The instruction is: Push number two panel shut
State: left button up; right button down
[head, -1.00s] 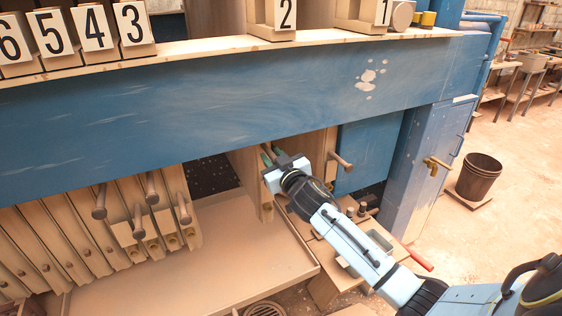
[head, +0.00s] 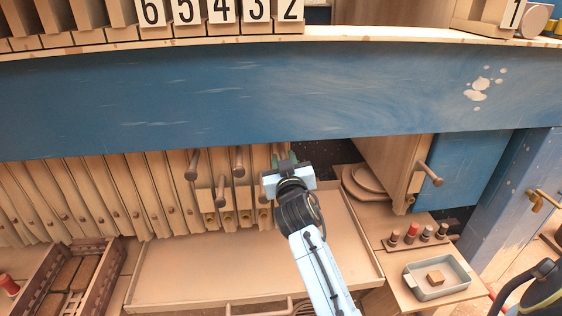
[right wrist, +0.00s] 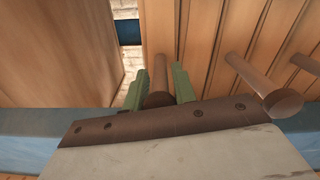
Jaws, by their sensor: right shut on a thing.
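The number two panel shows its label plate (head: 290,10) on the top rail, right beside the plate marked 3. Below the blue beam its wooden lower part is mostly hidden by my right gripper (head: 287,163). That gripper is shut on the panel's round handle (right wrist: 158,90), which shows between the green fingers in the right wrist view. The panel stands at the right end of the packed row, and no clear gap shows at the labels.
The number one panel (head: 395,165) stands apart at the right, beyond a dark opening (head: 325,152). A wide tray (head: 205,270) lies below the panels. A blue beam (head: 250,95) crosses above. Neighbouring handles (head: 238,160) stick out close left of my gripper.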

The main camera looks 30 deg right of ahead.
jog(key=shift+w+a+r, duration=0.1)
jog(key=shift+a, duration=0.05)
jog(key=c, duration=1.4)
grip_release()
jog(key=shift+o, duration=1.2)
jog(key=shift+w+a, duration=0.1)
jog(key=shift+a, duration=0.05)
jog(key=shift+s, duration=0.2)
jog(key=b+v, duration=0.1)
jog(key=v, duration=1.2)
jog(key=shift+b, duration=0.4)
